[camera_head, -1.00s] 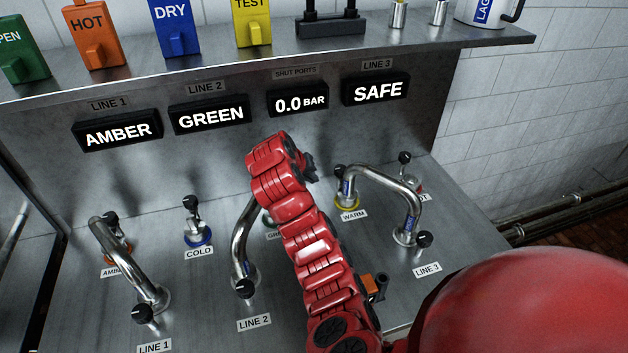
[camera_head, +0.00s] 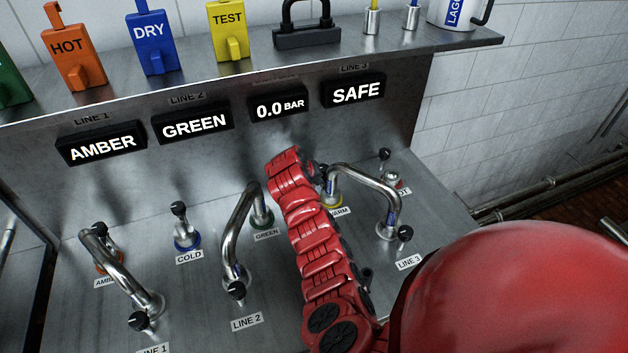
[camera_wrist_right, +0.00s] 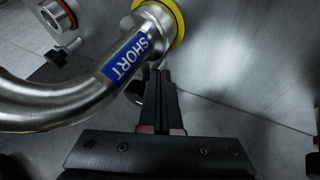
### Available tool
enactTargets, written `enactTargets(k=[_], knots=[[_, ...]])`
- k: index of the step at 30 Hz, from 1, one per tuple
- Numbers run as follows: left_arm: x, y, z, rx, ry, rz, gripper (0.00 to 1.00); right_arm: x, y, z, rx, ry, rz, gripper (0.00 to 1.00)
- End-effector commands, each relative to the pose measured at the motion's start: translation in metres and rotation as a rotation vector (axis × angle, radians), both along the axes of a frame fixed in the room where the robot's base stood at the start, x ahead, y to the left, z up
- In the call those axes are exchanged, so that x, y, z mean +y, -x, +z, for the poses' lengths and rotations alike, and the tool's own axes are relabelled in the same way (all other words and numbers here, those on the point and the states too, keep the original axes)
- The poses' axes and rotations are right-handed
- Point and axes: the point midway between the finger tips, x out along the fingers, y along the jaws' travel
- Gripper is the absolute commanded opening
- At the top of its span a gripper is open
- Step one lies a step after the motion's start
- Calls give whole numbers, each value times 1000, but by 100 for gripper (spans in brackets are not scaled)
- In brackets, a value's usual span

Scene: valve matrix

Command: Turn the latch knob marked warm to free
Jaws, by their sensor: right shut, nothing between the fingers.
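The port marked warm has a yellow collar (camera_head: 333,201), with its label (camera_head: 341,212) partly covered by my arm. A bent steel pipe (camera_head: 372,182) runs from it to the line 3 port. The warm latch knob (camera_head: 325,171) is a small dark shape beside the pipe end. My right gripper (camera_head: 315,172) is beside it, partly hidden by my red arm. In the right wrist view, the shut, empty fingers (camera_wrist_right: 160,78) point towards the yellow collar (camera_wrist_right: 172,18). A black knob (camera_wrist_right: 136,91) shows at their left, partly covered; I cannot tell whether they touch.
A pipe (camera_head: 240,220) joins green to line 2, and another (camera_head: 125,272) joins amber to line 1. The cold port (camera_head: 186,240) has no pipe. The hot port (camera_head: 392,178) is behind the line 3 pipe. The displays read AMBER, GREEN, 0.0 BAR, SAFE.

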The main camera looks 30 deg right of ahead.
Motion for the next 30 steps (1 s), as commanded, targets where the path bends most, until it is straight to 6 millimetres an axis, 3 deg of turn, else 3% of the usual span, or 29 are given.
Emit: enactTargets(k=[14,30], knots=[[0,0,9,0,0,0,0,-5,6,1,0,2,126,0],[0,0,2,0,0,0,0,-1,1,-1,-1,0,134,0]])
